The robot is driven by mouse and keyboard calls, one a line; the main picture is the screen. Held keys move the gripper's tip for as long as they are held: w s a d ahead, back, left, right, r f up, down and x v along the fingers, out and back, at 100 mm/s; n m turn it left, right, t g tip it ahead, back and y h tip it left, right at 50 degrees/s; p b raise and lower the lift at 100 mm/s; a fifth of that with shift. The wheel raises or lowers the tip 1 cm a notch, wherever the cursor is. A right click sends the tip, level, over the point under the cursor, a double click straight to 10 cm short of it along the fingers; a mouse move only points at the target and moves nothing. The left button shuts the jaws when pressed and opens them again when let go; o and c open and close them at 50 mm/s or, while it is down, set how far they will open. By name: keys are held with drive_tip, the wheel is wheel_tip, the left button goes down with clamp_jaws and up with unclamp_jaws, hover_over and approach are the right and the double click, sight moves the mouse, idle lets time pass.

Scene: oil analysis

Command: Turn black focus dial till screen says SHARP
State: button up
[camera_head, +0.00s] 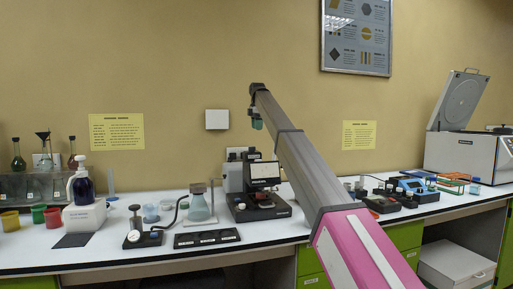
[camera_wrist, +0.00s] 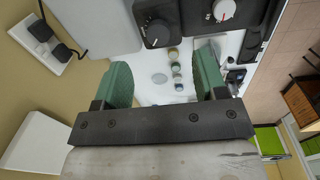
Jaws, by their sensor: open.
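A device with a small white screen (camera_head: 265,171) and a black base (camera_head: 262,210) stands on the bench in the middle of the head view. The screen's text is too small to read. A black dial (camera_wrist: 157,33) with scale marks sits on a dark housing at the top of the wrist view; I cannot tell for certain that it is the focus dial. My gripper (camera_head: 257,122) is above the bench, near the wall and above the device. In the wrist view my gripper (camera_wrist: 165,82) has its green fingers wide apart, with nothing between them; the black dial lies beyond them.
A second dial (camera_wrist: 222,10), pale with a red mark, sits right of the black one. Small instruments (camera_head: 388,198) crowd the right. A wall socket (camera_wrist: 45,38) is at left.

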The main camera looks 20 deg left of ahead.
sight(252, 149)
drive_tip(key=shift+g, duration=0.3)
drive_tip(key=a+f, duration=0.1)
drive_tip(key=f, duration=0.6)
drive_tip(key=a+f, duration=0.1)
drive_tip(key=f, duration=0.2)
drive_tip(key=shift+a+f, duration=0.35)
drive_tip(key=c, duration=0.9)
